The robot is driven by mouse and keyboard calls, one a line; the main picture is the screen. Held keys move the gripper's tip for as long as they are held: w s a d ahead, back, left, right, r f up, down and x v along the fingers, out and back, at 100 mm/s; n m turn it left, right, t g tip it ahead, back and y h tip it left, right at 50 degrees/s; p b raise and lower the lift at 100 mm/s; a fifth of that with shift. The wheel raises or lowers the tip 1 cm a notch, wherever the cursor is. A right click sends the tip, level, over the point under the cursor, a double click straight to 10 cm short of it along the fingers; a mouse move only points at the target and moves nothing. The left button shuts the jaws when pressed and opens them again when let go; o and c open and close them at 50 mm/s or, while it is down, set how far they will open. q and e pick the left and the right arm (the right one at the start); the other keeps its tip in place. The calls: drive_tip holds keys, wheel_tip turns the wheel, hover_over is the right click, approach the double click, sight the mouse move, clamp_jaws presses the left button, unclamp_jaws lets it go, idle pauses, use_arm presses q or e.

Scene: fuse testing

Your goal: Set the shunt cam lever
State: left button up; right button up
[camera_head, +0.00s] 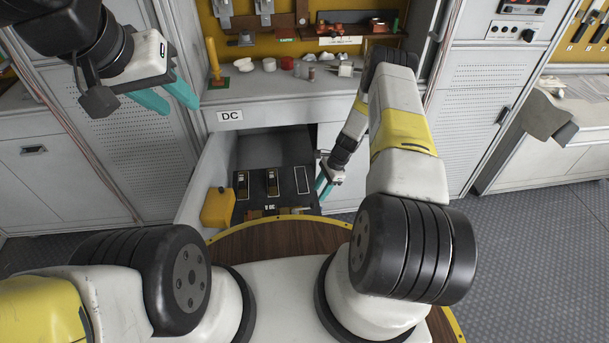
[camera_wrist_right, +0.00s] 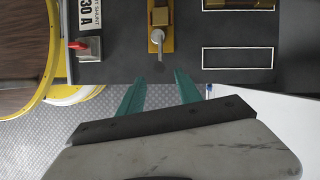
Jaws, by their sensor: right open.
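A red-tipped lever (camera_wrist_right: 77,46) sits on a grey metal block beside a white label (camera_wrist_right: 91,17) reading "SHUNT 30 A", at the left of the right wrist view. Both are mounted on a black panel (camera_wrist_right: 118,65), which also shows in the open drawer in the head view (camera_head: 285,197). My right gripper (camera_wrist_right: 160,88) is open and empty at the panel's edge, apart from the lever. In the head view, it is at the panel's right side (camera_head: 324,187). My left gripper (camera_head: 181,109) is raised at the upper left, empty, with its fingers apart.
A yellow box (camera_head: 217,207) is at the panel's left. My round wooden base edge is close in front.

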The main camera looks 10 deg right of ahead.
sight(313, 203)
drive_tip(key=x, duration=0.7)
drive_tip(key=shift+a+f, duration=0.2)
drive_tip(key=shift+f, duration=0.15)
drive_tip(key=shift+c, duration=0.4)
clamp_jaws()
idle(0.7)
